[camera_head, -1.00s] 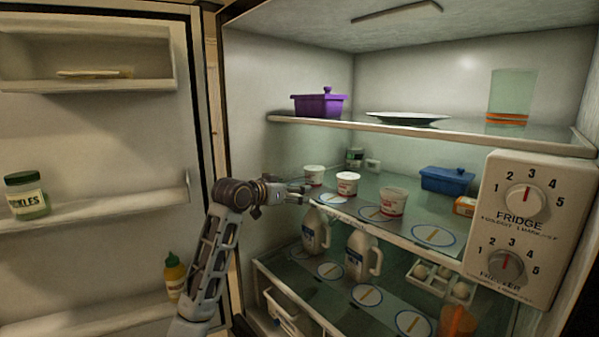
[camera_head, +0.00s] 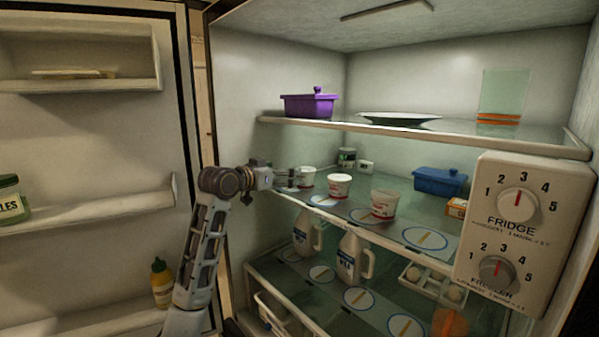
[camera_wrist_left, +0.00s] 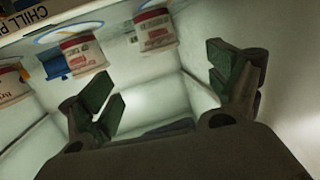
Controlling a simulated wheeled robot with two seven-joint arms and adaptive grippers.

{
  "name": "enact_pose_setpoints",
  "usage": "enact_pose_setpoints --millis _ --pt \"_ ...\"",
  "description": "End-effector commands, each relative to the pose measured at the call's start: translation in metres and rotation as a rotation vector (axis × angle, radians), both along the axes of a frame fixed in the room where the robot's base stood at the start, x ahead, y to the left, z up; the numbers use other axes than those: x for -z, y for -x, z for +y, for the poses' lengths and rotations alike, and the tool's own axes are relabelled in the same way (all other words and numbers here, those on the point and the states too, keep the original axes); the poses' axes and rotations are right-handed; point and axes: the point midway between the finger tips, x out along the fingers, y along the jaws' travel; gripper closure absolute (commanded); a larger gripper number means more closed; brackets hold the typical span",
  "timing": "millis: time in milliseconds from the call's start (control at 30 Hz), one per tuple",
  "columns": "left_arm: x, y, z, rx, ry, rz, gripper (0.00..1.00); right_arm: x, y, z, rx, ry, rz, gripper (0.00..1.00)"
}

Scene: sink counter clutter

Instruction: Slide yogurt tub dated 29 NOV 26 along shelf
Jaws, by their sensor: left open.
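Three white yogurt tubs with red print stand upright in a row on the middle glass shelf (camera_head: 350,212): a left tub (camera_head: 306,177), a middle tub (camera_head: 339,187) and a right tub (camera_head: 384,204). Their dates are too small to read. My left gripper (camera_head: 293,180) is open at the left end of the row, just left of the left tub. In the left wrist view, its fingers (camera_wrist_left: 165,88) are spread and empty, with the nearest tub (camera_wrist_left: 156,30) beyond them, and another tub (camera_wrist_left: 83,54) farther left. My right gripper is not in view.
A blue container (camera_head: 440,180) and small jar (camera_head: 347,156) stand behind the tubs. White jugs (camera_head: 352,258) stand below. The upper shelf (camera_head: 420,131) carries a purple dish (camera_head: 310,103). The control box (camera_head: 520,225) juts out at right. Round mats mark the shelf.

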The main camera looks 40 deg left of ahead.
Motion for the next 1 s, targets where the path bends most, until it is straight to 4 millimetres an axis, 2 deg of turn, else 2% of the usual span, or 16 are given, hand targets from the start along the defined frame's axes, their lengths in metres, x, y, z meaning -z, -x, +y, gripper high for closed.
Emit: enact_pose_setpoints --millis 467,767,1000 --pt "0.007 -0.052 0.006 0.000 0.001 0.000 0.10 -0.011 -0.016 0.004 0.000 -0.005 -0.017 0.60" --pt "0.012 -0.085 0.010 0.001 0.002 -0.001 0.10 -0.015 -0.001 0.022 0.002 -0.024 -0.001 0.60" --pt "0.015 -0.108 0.012 0.001 0.001 0.000 0.10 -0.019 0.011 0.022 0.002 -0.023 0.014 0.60"
